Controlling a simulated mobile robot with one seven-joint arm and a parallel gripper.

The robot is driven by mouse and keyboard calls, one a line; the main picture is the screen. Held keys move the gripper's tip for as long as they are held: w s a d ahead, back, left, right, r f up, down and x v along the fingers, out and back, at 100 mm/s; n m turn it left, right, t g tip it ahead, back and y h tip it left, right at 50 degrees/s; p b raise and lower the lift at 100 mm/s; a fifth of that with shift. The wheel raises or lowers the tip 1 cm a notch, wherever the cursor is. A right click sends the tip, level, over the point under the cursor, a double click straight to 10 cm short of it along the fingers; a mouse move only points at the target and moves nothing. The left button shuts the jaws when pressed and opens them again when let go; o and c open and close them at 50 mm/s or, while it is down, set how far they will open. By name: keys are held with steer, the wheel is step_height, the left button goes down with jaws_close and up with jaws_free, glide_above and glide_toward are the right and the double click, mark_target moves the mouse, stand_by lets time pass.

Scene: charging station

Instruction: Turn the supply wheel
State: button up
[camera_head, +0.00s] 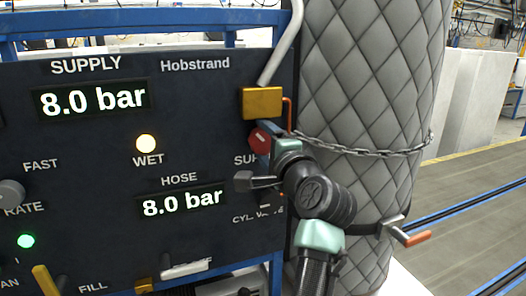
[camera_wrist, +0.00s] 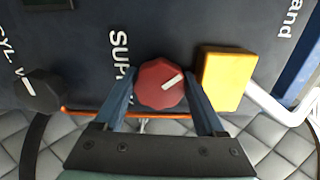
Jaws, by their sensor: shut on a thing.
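The supply wheel is a red faceted knob with a white pointer line. In the head view the supply wheel (camera_head: 260,140) shows partly, at the panel's right edge. My gripper (camera_wrist: 160,92) is shut on the supply wheel, one finger on each side. My gripper also shows in the head view (camera_head: 268,146), where my arm hides part of the panel lettering. The supply display (camera_head: 93,100) reads 8.0 bar.
A yellow block (camera_head: 262,102) with a grey pipe is right above the wheel. A black knob (camera_wrist: 41,90) is to the left in the wrist view. A quilted grey cylinder (camera_head: 370,90) with a chain (camera_head: 365,150) stands close on the right. The hose display (camera_head: 181,202) reads 8.0 bar.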

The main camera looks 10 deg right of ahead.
steer(key=n+b, duration=0.2)
steer(key=n, duration=0.1)
steer(key=n+b, duration=0.1)
steer(key=shift+f+n, duration=0.25)
steer(key=shift+n, duration=0.05)
steer(key=shift+r+n+b, duration=0.1)
steer(key=shift+n+b, duration=1.45)
steer(key=shift+n, duration=1.05)
steer(key=o, duration=1.1)
steer(key=b+v, duration=0.4)
steer(key=v, duration=0.9)
